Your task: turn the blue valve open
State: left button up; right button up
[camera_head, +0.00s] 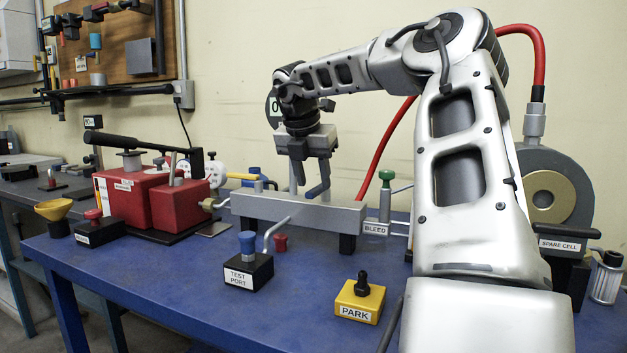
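My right gripper (308,188) points down over the grey manifold bar (300,210) in the middle of the bench. Its two fingers stand apart, with a gap between them. A bluish angled piece shows at the right finger, just above the bar; I cannot tell whether it is a valve handle or part of the finger, or whether anything is touched. A blue part (254,173) shows behind the left end of the bar, next to a yellow handle (242,177). A blue knob (247,243) stands on the black TEST PORT block (249,272). My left gripper is out of view.
A green-topped BLEED valve (386,197) is at the bar's right end. A yellow PARK block (360,301) stands in front. A red pump unit (180,204) is left, and the SPARE CELL (567,187) right. The blue bench top (190,290) is clear at front left.

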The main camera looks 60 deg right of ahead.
jog(key=p+v, duration=0.2)
jog(key=v, duration=1.2)
jog(key=shift+a+r, duration=0.2)
jog(key=shift+r, duration=0.1)
